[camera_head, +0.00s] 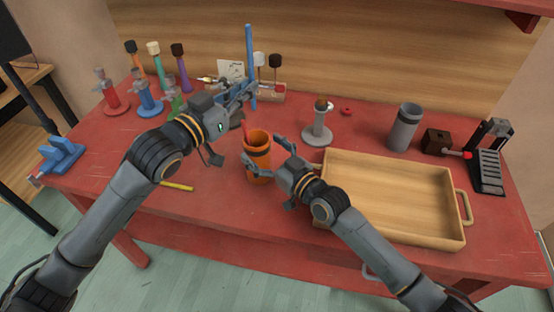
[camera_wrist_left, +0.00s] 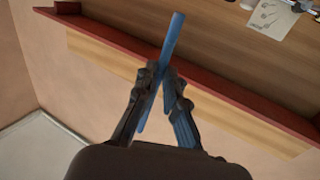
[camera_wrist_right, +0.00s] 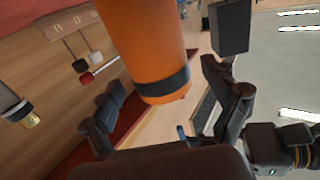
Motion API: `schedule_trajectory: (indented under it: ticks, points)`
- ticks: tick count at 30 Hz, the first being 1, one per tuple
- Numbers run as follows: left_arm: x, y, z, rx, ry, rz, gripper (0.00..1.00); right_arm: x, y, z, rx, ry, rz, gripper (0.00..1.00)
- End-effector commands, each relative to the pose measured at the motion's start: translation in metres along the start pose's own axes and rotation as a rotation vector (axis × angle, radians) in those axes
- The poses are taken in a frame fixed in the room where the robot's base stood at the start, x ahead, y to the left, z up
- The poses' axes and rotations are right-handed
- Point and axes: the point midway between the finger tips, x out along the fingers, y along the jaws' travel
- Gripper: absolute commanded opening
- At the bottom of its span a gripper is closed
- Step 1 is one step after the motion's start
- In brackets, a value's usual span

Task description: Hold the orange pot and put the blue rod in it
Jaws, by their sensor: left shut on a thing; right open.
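The blue rod (camera_head: 249,48) stands upright in my left gripper (camera_head: 246,90), which is shut on it above the back of the table. The left wrist view shows the rod (camera_wrist_left: 172,40) between the closed fingertips (camera_wrist_left: 160,82). The orange pot (camera_head: 257,154) stands upright on the red table, to the front of the rod and lower. My right gripper (camera_head: 266,158) is open with its fingers on either side of the pot. In the right wrist view the pot (camera_wrist_right: 150,45), with a dark band, lies between the spread fingers. Contact with the pot cannot be told.
A wooden tray (camera_head: 463,228) sits right of the pot. A grey stand (camera_head: 318,128) and grey cup (camera_head: 405,127) are behind it. Several coloured mallets and stands fill the back left. A yellow stick (camera_head: 177,186) lies at the front left. A short red stick (camera_head: 244,128) shows by the pot's rim.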

Motion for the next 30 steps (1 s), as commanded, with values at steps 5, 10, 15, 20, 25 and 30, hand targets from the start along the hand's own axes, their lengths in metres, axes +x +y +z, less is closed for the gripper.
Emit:
schedule_trajectory:
  ticks: [5,10,15,20,25,30]
  points:
    - [0.0,0.0,0.0,0.0,0.0,0.0,0.0,0.019,0.0,0.001,0.0,-0.001,0.0,0.87]
    - [0.0,0.0,0.0,0.0,0.0,0.0,0.0,0.024,0.0,0.0,0.0,-0.001,-0.001,0.87]
    - [0.0,0.0,0.0,0.0,0.0,0.0,0.0,0.024,0.0,0.0,0.0,-0.001,0.0,0.87]
    - [0.0,0.0,0.0,0.0,0.0,0.0,0.0,0.024,0.0,0.001,-0.001,-0.001,0.0,0.63]
    - [0.0,0.0,0.0,0.0,0.0,0.0,0.0,0.024,0.0,0.001,-0.001,-0.001,0.0,0.28]
    - [0.0,0.0,0.0,0.0,0.0,0.0,0.0,0.023,0.0,0.001,-0.001,-0.001,0.0,0.22]
